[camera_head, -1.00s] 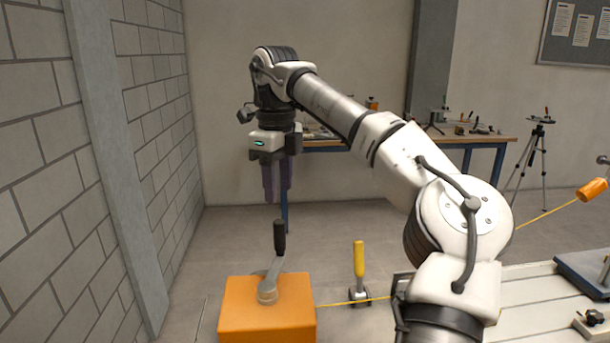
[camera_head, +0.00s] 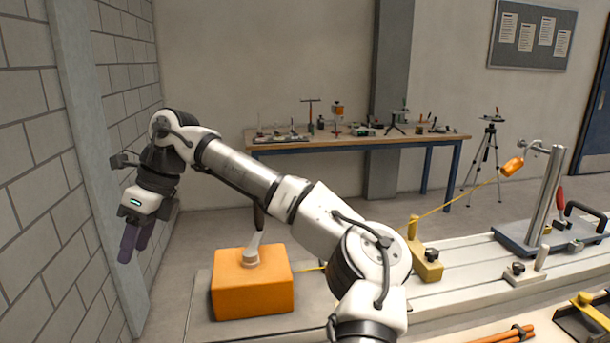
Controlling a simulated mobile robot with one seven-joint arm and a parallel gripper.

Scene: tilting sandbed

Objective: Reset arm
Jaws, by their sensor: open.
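My gripper (camera_head: 136,241) hangs at the left of the view, close to the grey block wall in the picture. Its two purple fingers point down and a little left, apart and with nothing seen between them. My arm reaches from the lower middle up and left to it. An orange block (camera_head: 252,292) with a crank handle (camera_head: 254,246) stands to the right of and below the gripper. The gripper is clear of it.
A block wall (camera_head: 40,200) and grey post bound the left side. A white slatted bed (camera_head: 470,262) lies right, with a yellow-handled clamp (camera_head: 426,262) and a metal post (camera_head: 545,195). A yellow cord runs to an orange weight (camera_head: 512,166). A workbench (camera_head: 360,141) stands behind.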

